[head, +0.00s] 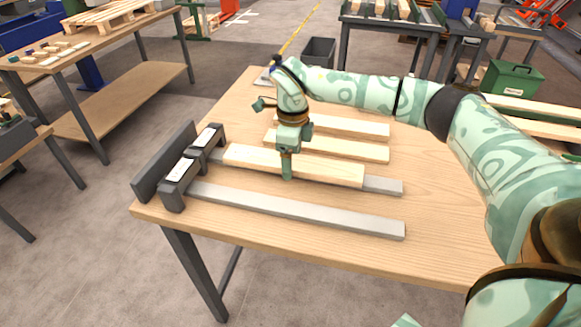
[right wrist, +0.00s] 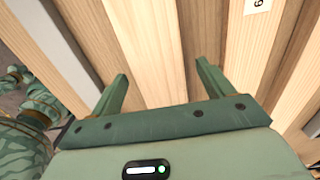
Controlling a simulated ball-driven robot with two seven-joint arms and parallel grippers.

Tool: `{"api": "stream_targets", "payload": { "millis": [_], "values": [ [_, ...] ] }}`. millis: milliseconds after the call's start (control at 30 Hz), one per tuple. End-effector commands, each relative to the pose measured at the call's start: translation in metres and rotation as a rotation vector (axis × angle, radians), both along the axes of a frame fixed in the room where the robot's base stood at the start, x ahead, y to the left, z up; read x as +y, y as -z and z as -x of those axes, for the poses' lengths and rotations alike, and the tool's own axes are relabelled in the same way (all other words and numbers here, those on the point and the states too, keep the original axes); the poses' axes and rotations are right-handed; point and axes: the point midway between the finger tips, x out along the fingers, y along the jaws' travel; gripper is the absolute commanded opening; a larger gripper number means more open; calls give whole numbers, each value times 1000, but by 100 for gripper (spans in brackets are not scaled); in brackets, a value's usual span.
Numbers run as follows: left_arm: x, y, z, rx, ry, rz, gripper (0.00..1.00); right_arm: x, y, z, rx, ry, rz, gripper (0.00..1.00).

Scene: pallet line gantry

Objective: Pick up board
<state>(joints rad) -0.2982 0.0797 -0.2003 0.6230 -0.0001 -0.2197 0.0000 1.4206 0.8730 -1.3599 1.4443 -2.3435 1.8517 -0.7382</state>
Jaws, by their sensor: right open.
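Three pale wooden boards lie side by side on the workbench: a front board (head: 335,172), a middle board (head: 340,146) and a back board (head: 350,126). The front board lies over or against a grey clamp bar. My right gripper (head: 287,176) points down at the middle of the front board. In the right wrist view its two fingers (right wrist: 161,82) are apart, with a strip of pale wood (right wrist: 150,45) between them. Whether they touch it I cannot tell. My left gripper is not seen.
A clamp with a dark jaw (head: 178,170) and a long grey front bar (head: 300,208) lies on the workbench (head: 290,235). Other boards (head: 535,110) lie at the right. A dark bin (head: 318,52) stands behind. The bench's front right is clear.

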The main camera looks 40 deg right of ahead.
Motion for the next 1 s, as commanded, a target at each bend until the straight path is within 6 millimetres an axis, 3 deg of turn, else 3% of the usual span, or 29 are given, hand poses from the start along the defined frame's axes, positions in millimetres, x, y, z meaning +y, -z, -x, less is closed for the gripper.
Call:
{"api": "stream_targets", "payload": {
  "millis": [233,400,500,767,1000],
  "values": [
    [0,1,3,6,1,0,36,0,3,0,-4,0,0,80],
    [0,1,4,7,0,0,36,0,3,0,-3,0,0,33],
    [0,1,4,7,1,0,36,0,3,0,-4,0,0,22],
    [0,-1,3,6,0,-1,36,0,0,-1,-4,0,0,22],
    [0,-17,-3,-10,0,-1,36,1,-35,-1,-9,0,0,22]
  ]
}}
